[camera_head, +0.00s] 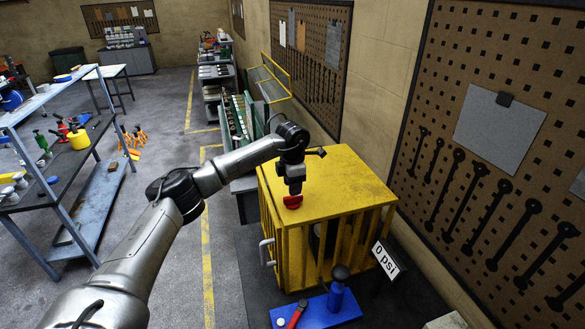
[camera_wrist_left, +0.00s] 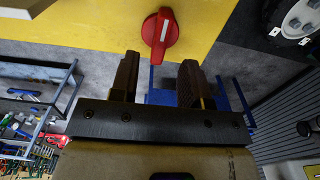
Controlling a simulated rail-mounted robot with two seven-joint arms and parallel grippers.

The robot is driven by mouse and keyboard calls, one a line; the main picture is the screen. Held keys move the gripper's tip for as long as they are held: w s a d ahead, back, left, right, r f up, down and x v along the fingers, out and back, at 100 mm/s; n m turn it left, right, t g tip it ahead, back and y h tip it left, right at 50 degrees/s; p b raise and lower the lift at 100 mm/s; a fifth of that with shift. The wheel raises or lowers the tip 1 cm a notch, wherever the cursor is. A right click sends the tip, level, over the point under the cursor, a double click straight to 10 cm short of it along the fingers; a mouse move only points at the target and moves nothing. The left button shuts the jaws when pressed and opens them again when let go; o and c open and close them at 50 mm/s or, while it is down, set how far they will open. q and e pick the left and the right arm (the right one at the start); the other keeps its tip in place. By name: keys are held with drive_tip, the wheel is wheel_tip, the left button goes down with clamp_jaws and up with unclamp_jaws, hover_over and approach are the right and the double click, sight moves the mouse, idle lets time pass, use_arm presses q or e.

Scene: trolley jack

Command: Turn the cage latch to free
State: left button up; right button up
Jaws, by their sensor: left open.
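A red rotary knob with a white line, which looks like the cage latch, sits on the yellow cage. The red knob (camera_head: 292,202) is on the cage top near its left edge in the head view. In the wrist view the red knob (camera_wrist_left: 160,35) is at top centre, its white line nearly upright in the picture. My left gripper (camera_head: 294,186) is just above the knob. In the wrist view its fingers (camera_wrist_left: 158,76) are open and empty, with the knob beyond their tips. Contact with the knob is not visible. My right gripper is not in view.
The yellow cage (camera_head: 335,185) has a grey handle (camera_head: 267,251) on its left side. A pegboard wall (camera_head: 500,140) is close on the right. Open floor lies left.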

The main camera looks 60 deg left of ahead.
use_arm(q)
wheel_tip(320, 180, up, 9)
drive_tip(key=b, duration=0.1)
idle(0.3)
drive_tip(key=shift+f, duration=0.1)
idle(0.5)
